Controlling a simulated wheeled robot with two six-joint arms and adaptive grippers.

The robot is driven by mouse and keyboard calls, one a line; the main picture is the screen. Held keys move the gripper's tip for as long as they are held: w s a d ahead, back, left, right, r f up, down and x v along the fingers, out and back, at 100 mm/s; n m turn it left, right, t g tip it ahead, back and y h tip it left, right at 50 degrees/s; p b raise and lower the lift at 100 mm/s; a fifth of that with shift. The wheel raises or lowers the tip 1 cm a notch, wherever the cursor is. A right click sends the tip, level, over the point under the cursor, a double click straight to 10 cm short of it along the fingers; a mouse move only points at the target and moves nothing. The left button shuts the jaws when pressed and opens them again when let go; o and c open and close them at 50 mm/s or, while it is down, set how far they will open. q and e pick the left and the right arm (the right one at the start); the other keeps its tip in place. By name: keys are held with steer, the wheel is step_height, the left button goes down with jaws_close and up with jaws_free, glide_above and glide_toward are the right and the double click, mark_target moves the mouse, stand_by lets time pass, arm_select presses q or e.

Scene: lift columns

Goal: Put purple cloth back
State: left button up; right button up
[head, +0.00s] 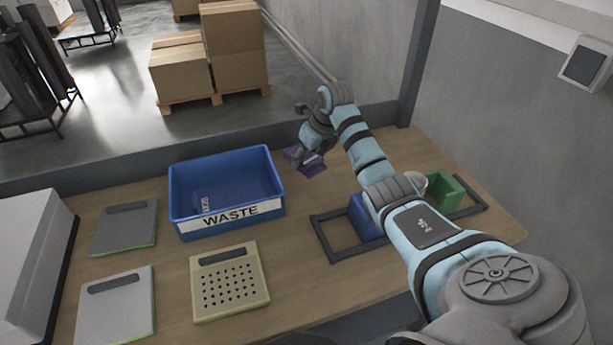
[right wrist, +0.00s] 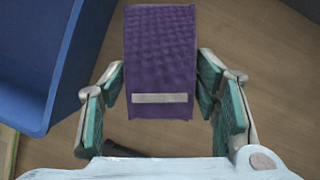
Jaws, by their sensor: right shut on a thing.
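The purple cloth (head: 313,168) shows in the head view just right of the blue waste bin, at the back of the table. In the right wrist view the cloth (right wrist: 160,45) is a flat, textured purple piece with a pale strip near its lower edge. My right gripper (head: 303,156) is shut on the cloth; its teal-padded fingers stand at the cloth's two sides in the right wrist view (right wrist: 160,88). I cannot tell how high the cloth is above the table. My left gripper is not in view.
A blue bin marked WASTE (head: 183,215) holds a small item. A dark frame (head: 325,240) at right holds a blue item (head: 364,217) and a green item (head: 443,192), partly behind my right arm. Grey panels (head: 125,232) and a perforated beige panel (head: 230,282) lie at left and front.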

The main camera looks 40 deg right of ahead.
mark_target(306, 181)
step_height(306, 181, down, 6)
steer(key=shift+a+r, duration=0.15)
steer(key=shift+f+b, duration=0.2)
steer(key=shift+b, duration=0.1)
steer(key=o, duration=1.1)
